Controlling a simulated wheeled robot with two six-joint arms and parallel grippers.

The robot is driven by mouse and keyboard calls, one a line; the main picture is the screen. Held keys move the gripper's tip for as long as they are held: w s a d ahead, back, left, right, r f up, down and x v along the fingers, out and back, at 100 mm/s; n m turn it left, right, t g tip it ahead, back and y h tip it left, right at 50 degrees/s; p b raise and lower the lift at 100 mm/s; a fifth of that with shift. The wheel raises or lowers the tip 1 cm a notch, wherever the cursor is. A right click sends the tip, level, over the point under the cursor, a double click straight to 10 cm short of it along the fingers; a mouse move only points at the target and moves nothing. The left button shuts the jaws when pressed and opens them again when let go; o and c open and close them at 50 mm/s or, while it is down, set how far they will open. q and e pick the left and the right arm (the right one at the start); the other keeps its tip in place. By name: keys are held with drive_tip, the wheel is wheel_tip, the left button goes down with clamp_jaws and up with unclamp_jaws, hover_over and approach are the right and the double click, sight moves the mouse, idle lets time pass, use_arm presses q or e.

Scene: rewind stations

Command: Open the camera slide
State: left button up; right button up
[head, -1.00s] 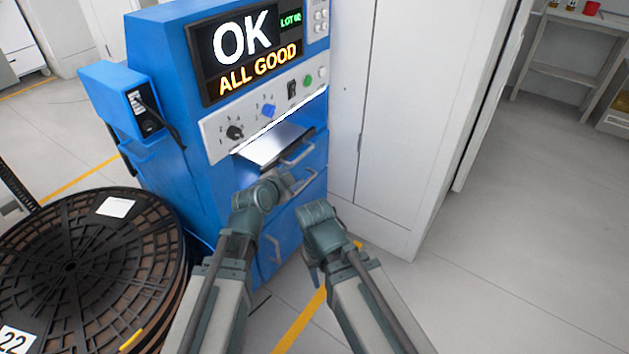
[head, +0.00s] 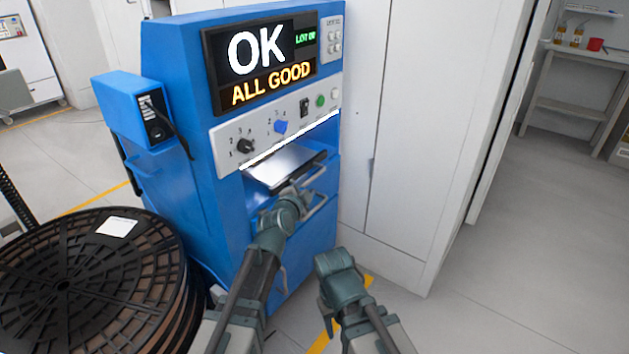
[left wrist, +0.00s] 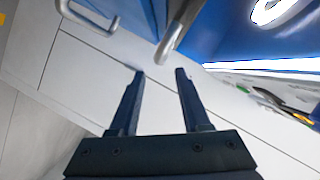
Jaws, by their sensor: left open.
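The blue machine (head: 205,190) has a slot under its knob panel with a bright shelf (head: 285,163) and dark front edge, which looks like the camera slide. A metal bar handle (head: 315,177) is at its front. A second handle (head: 317,207) sits just below. My left gripper (head: 301,194) is at these handles, partly blurred. In the left wrist view its open fingers (left wrist: 160,74) point at a near metal bar (left wrist: 183,30), whose end is just beyond the fingertips; nothing is between them. My right arm (head: 342,282) hangs low, its fingers hidden.
A stack of large reels (head: 75,285) stands at the left, close to the machine. A white cabinet (head: 415,130) stands right of the machine. Open floor (head: 530,240) lies at the right. A shelf table (head: 580,75) is at the back right.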

sight(312, 179)
use_arm(q)
drive_tip(key=b+x, duration=0.1)
drive_tip(key=x, duration=0.6)
drive_tip(key=shift+w+d+f, duration=0.1)
drive_tip(key=shift+w+f, duration=0.05)
drive_tip(key=shift+w, duration=0.2)
clamp_jaws()
idle(1.0)
